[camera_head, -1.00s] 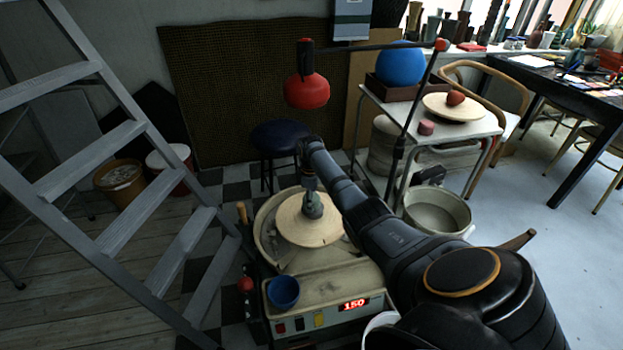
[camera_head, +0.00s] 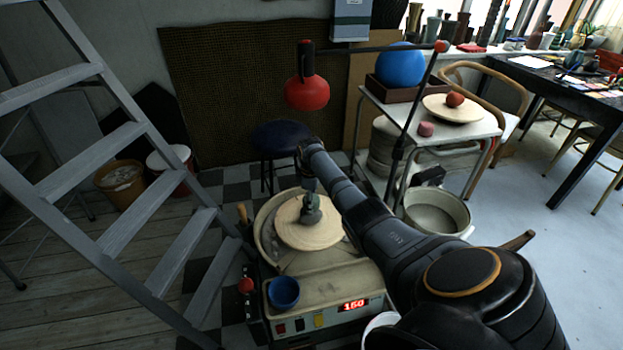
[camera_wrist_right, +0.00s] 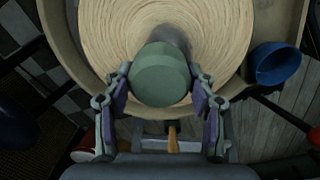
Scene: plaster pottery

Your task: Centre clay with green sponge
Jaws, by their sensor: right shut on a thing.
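My right gripper (camera_wrist_right: 162,100) is shut on a rounded, pale green thing that looks like the green sponge (camera_wrist_right: 160,75). In the head view the sponge (camera_head: 311,205) is low over the pale round wheel disc (camera_head: 290,237). Whether the sponge touches anything is hidden. A reddish clay-like ball (camera_head: 454,99) lies on a round board on the side table. My left gripper is not in view.
The wheel's basin surrounds the disc. A blue cup (camera_head: 284,292) stands on the wheel housing, near a lit red display (camera_head: 353,305). A red hanging lamp (camera_head: 307,93) is above and behind. A ladder (camera_head: 125,230) stands left; a pale bucket (camera_head: 437,213) is right.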

